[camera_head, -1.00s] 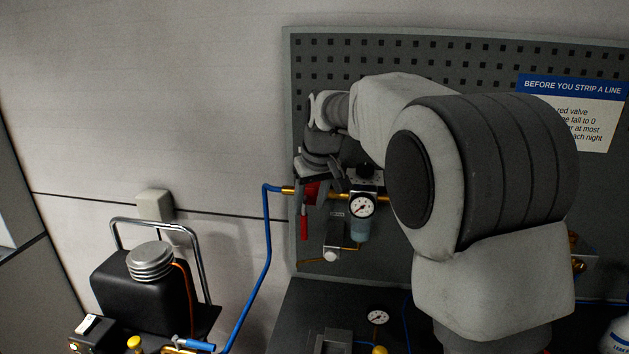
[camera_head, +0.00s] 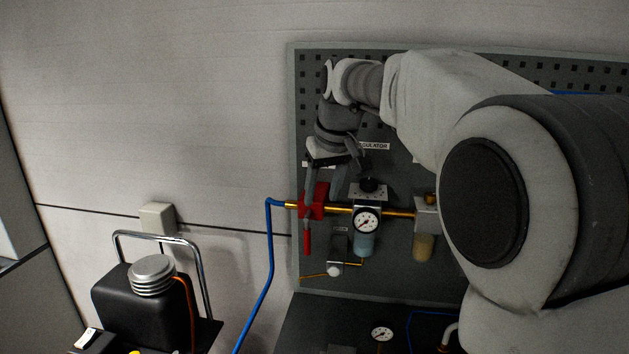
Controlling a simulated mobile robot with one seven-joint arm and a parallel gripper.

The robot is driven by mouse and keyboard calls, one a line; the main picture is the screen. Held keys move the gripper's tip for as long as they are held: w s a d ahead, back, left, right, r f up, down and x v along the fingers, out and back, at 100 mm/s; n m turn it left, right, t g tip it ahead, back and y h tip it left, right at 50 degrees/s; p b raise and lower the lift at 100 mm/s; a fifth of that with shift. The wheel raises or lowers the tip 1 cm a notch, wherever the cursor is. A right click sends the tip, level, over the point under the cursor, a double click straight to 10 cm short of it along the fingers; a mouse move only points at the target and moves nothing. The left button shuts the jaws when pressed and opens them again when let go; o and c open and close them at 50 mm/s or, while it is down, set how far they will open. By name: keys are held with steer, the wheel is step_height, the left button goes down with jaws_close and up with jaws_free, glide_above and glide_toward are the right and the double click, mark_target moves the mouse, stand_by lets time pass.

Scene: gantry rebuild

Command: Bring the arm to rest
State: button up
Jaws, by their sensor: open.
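My gripper (camera_head: 336,178) is in front of the upper left part of the grey pegboard, pointing down. Its two fingers are spread, with no object seen between them. The left finger reaches down beside or in front of a red valve (camera_head: 320,200) on the brass pipe; I cannot tell if they touch. The valve's red lever (camera_head: 307,242) hangs straight down. My arm crosses the right side of the view and hides much of the board.
A round gauge (camera_head: 367,221) and black regulator knob (camera_head: 373,185) sit close right of my gripper. A blue hose (camera_head: 270,270) runs down at the board's left edge. A black compressor (camera_head: 145,310) stands lower left.

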steer(key=s+d+f+m, duration=0.1)
steer(key=s+d+f, duration=0.2)
steer(key=s, duration=0.7)
steer(key=s+d+f+m+t+h, duration=0.1)
steer(key=s+d+f+m, duration=0.1)
steer(key=s, duration=0.8)
steer(key=s+d+f+m, duration=0.1)
steer(key=s+d+f, duration=0.3)
steer(key=s, duration=0.6)
steer(key=d, duration=0.2)
steer(key=shift+s+d+f+h, duration=0.15)
steer(key=shift+s+d+h, duration=0.05)
steer(key=shift+d+h, duration=0.1)
steer(key=shift+a, duration=0.15)
